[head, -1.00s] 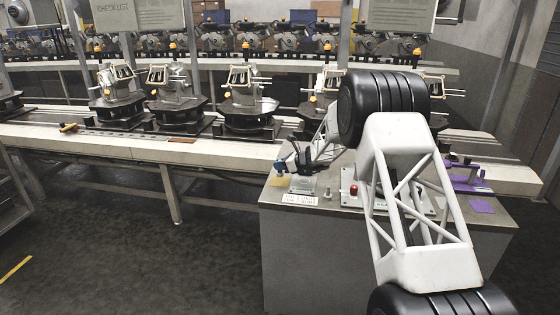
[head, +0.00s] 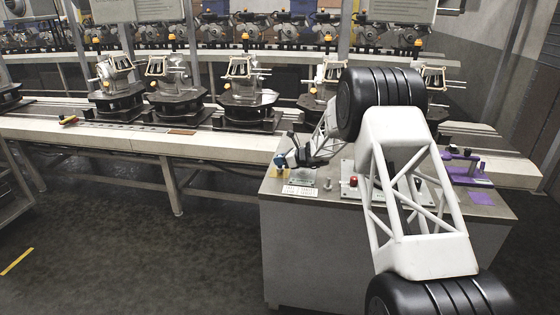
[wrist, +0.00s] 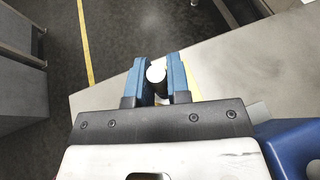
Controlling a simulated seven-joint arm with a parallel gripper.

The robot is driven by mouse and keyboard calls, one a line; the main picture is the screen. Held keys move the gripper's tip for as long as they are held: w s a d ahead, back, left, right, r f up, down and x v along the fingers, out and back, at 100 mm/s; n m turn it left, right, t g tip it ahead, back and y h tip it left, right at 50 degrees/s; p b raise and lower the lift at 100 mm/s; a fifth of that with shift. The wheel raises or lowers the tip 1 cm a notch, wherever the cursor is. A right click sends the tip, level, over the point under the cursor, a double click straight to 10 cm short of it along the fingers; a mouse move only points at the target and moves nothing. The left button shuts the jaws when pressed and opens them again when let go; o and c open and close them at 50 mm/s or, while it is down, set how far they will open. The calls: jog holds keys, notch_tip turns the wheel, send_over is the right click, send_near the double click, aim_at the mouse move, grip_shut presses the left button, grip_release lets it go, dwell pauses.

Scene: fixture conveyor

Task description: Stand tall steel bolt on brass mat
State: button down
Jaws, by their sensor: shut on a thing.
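My gripper (head: 281,163) is at the left back corner of the grey bench, over the small yellow brass mat (head: 278,176). In the wrist view its two blue fingers (wrist: 157,78) are shut on the tall steel bolt (wrist: 157,73), whose pale round end shows between them. The bolt looks roughly upright. A strip of the yellow mat (wrist: 194,90) shows beside the right finger. The bolt's lower end is hidden, so I cannot tell whether it touches the mat.
The grey bench (head: 380,240) also bears a white card (head: 299,190), a small steel piece (head: 328,185), a red button (head: 353,181), a purple fixture (head: 465,175) and a purple mat (head: 481,198). A conveyor (head: 130,138) with several machine fixtures runs behind.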

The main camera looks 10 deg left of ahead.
jog(key=shift+f, duration=0.55)
dwell(0.4)
jog(key=c, duration=1)
grip_release()
jog(key=shift+d, duration=0.15)
jog(key=shift+v, duration=3.75)
